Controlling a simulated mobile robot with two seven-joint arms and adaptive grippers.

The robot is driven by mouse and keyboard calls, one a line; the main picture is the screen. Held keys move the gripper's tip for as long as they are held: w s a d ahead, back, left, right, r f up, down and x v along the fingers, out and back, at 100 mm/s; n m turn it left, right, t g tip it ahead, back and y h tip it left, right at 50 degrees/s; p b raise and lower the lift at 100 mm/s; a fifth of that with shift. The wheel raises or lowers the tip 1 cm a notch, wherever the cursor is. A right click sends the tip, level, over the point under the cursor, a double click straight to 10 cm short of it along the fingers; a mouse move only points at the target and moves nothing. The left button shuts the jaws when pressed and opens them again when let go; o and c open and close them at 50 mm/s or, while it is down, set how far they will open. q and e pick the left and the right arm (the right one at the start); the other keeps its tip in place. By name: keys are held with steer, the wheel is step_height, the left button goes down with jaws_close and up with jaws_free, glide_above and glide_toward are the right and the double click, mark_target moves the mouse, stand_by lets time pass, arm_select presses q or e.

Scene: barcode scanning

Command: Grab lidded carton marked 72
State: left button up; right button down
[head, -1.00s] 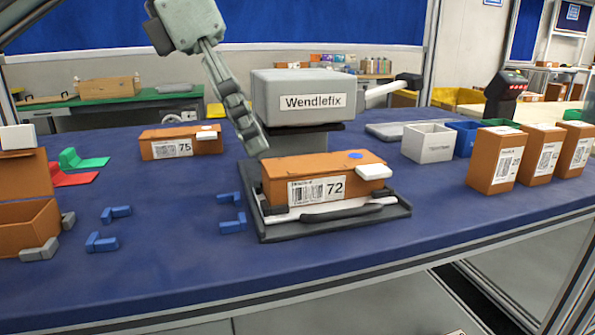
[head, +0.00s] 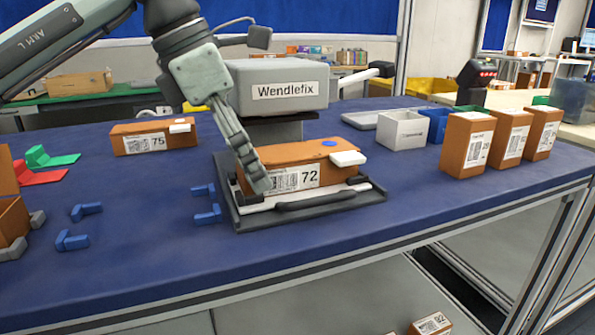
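The orange-brown lidded carton marked 72 (head: 310,158) lies on a black-framed tray at the foot of the grey Wendlefix machine. Its front label shows a barcode, and its lid has a blue dot and a white tab at the right corner. My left gripper (head: 256,182) points down at the carton's left end, and its fingers cover the left part of the front and label. The fingers overlap in this view, so I cannot tell their opening or whether they touch the carton. My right gripper is not in view.
The Wendlefix machine (head: 275,90) stands right behind the carton. A carton marked 75 (head: 152,138) lies to the left. Blue brackets (head: 207,214) lie left of the tray. Upright cartons (head: 467,145) and a grey bin (head: 402,130) stand right. The table's front is clear.

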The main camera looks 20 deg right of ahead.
arm_select(q)
steer(key=c, duration=0.9)
steer(key=shift+c, duration=0.2)
steer(key=shift+r, duration=0.15)
